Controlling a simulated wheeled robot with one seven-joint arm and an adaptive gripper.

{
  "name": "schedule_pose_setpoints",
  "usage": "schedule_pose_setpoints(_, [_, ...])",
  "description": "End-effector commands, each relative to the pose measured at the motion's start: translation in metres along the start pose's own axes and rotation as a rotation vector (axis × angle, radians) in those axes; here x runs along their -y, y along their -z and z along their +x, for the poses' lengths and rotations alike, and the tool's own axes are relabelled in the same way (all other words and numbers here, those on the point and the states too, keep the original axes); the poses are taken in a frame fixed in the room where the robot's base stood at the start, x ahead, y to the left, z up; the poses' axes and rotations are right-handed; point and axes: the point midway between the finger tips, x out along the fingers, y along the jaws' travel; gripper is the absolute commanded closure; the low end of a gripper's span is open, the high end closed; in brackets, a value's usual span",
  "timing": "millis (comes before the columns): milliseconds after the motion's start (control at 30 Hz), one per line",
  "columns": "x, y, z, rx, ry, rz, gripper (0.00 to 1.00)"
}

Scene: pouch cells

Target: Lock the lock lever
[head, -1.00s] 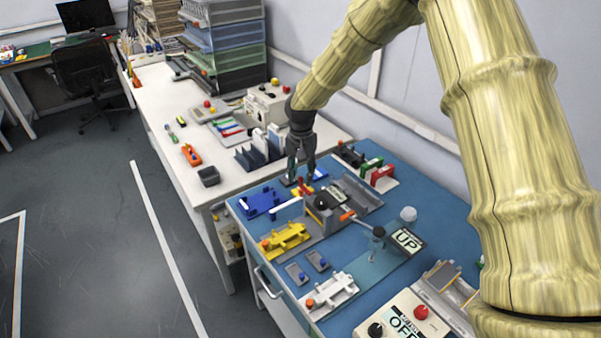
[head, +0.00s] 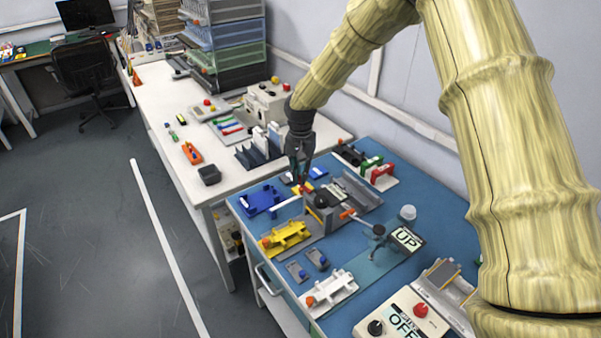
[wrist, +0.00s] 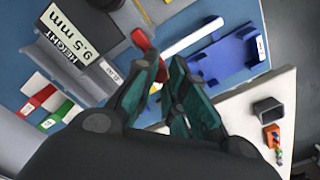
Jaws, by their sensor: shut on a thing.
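The red lever (head: 304,187) stands at the left end of the grey fixture (head: 322,213) on the blue bench; I take it as the lock lever. In the wrist view the red lever (wrist: 146,48) runs in between my fingertips. My gripper (head: 301,179) points down over it, its dark fingers close together. My gripper also shows in the wrist view (wrist: 166,72), shut on the red lever, whose lower end is partly hidden by the fingers.
A white bar (wrist: 192,37) lies beside the lever, near a blue holder (wrist: 229,58). A HEIGHT 9.5 mm display (wrist: 68,36) is close by. A yellow holder (head: 286,237), an orange-gripped handle (head: 347,213) and an UP sign (head: 407,239) stand nearer the front.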

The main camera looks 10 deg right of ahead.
Motion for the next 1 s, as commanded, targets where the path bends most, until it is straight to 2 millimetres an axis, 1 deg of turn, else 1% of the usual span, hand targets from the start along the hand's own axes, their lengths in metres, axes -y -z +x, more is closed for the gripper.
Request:
schedule_pose_setpoints(267, [0.004,-0.006,-0.001,0.0,-0.001,-0.164,1.0])
schedule_pose_setpoints(667, [0.009,-0.021,-0.001,0.001,-0.001,-0.539,1.0])
schedule_pose_setpoints(1000, [0.008,-0.035,-0.001,0.001,0.0,-0.855,1.0])
